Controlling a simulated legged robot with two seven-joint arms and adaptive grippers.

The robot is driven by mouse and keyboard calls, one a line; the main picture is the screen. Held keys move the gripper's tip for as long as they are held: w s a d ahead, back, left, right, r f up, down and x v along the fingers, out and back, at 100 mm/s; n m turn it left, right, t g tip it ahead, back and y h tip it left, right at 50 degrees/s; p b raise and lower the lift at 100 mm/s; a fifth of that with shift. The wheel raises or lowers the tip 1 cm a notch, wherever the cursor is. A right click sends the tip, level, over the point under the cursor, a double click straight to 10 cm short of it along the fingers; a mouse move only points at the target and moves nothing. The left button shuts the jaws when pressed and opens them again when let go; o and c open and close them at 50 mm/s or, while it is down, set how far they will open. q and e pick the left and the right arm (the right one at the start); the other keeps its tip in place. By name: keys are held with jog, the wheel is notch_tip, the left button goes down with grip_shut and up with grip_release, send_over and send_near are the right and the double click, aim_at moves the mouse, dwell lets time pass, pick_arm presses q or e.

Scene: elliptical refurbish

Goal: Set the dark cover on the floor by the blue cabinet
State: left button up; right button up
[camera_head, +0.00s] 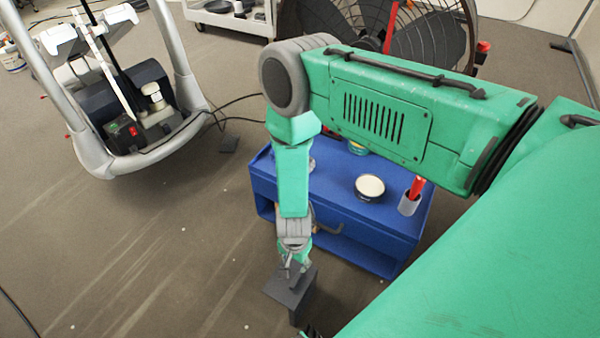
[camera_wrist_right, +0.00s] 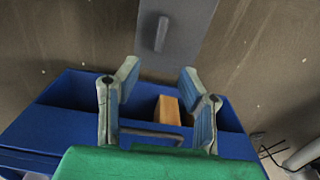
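The dark cover (camera_head: 284,292) is a grey angled panel in front of the blue cabinet (camera_head: 340,205), low near the floor. In the right wrist view the cover (camera_wrist_right: 190,42) shows its flat face and a small raised handle, beyond the fingertips. My right gripper (camera_head: 292,262) comes down from above, close to the cover's handle. In the right wrist view my right gripper (camera_wrist_right: 158,73) has its fingers spread with nothing between them. Whether the cover's lower edge rests on the floor is hard to tell. My left gripper is not in view.
A round tin (camera_head: 369,187) and a grey cup with a red item (camera_head: 409,203) stand on the cabinet. An elliptical machine (camera_head: 130,110) stands at left. Bare floor (camera_head: 170,260) lies left of the cover.

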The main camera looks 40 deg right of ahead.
jog(key=s+d+r+n, duration=0.1)
jog(key=s+r+n, duration=0.6)
jog(key=s, duration=0.1)
jog(key=s+d+r+n, duration=0.2)
jog(key=s+r+n, duration=0.5)
jog(key=s+r, duration=0.1)
jog(key=shift+d+t, duration=0.3)
notch_tip(320, 180, up, 9)
jog(key=p, duration=0.9)
jog(key=shift+r, duration=0.15)
jog(key=shift+w, duration=0.1)
